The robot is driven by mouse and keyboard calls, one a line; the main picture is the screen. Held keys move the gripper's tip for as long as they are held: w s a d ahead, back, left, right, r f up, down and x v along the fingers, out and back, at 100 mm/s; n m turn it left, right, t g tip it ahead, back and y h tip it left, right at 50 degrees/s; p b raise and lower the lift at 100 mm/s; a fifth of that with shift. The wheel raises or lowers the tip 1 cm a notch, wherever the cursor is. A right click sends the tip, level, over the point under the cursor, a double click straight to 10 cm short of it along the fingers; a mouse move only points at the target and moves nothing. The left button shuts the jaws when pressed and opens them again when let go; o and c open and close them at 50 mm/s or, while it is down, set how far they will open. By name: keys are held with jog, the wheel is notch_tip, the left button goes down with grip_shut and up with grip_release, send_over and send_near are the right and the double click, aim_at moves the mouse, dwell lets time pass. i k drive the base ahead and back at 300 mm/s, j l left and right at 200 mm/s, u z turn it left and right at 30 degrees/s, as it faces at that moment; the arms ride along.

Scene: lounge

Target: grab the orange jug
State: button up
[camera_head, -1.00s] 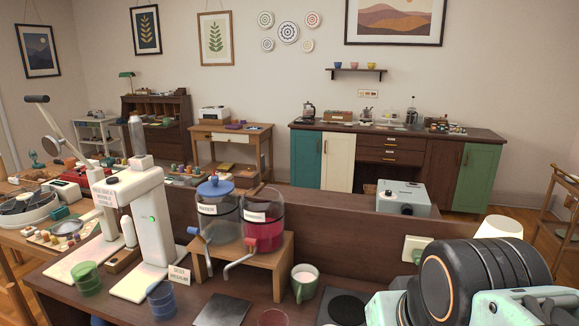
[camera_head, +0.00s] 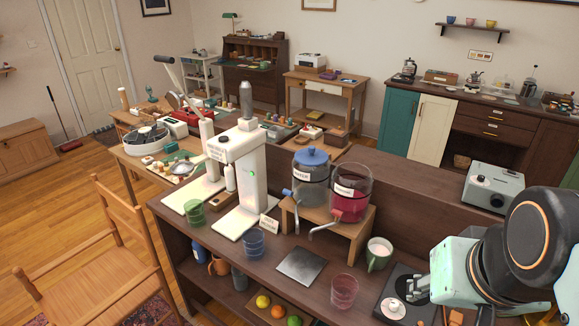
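A small orange-brown jug (camera_head: 218,266) stands on the shelf under the counter, at the lower left of the head view. It is between a blue bottle (camera_head: 199,251) and a grey bottle (camera_head: 239,279), and the counter's edge is just above it. My arm fills the lower right of the view, well apart from the jug.
The counter above holds a white coffee machine (camera_head: 240,175), two drink dispensers on a wooden stand (camera_head: 350,229), a blue cup (camera_head: 253,244), a pink cup (camera_head: 344,292) and a green mug (camera_head: 378,255). A wooden chair (camera_head: 110,265) stands left of the shelf. Fruit lies lower down.

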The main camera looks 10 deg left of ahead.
aim_at(222, 267)
jog(key=j+u, duration=0.1)
jog(key=u, duration=0.75)
jog(key=j+u, duration=0.1)
jog(key=u, duration=0.35)
jog(key=i+z, duration=0.1)
jog(key=z, duration=0.2)
jog(key=i+j+z, duration=0.15)
jog(key=z, duration=0.2)
jog(key=i+j+z, duration=0.1)
jog(key=j+z, duration=0.3)
jog(key=i+j+z, duration=0.15)
jog(key=j, duration=0.25)
jog(key=j+z, duration=0.1)
jog(key=j, duration=1.1)
jog(key=i+j+z, duration=0.1)
jog(key=j, duration=0.8)
jog(key=k+j, duration=0.15)
jog(key=j, duration=0.15)
jog(key=k+j, duration=0.15)
jog(key=j+z, duration=0.05)
jog(key=j, duration=0.05)
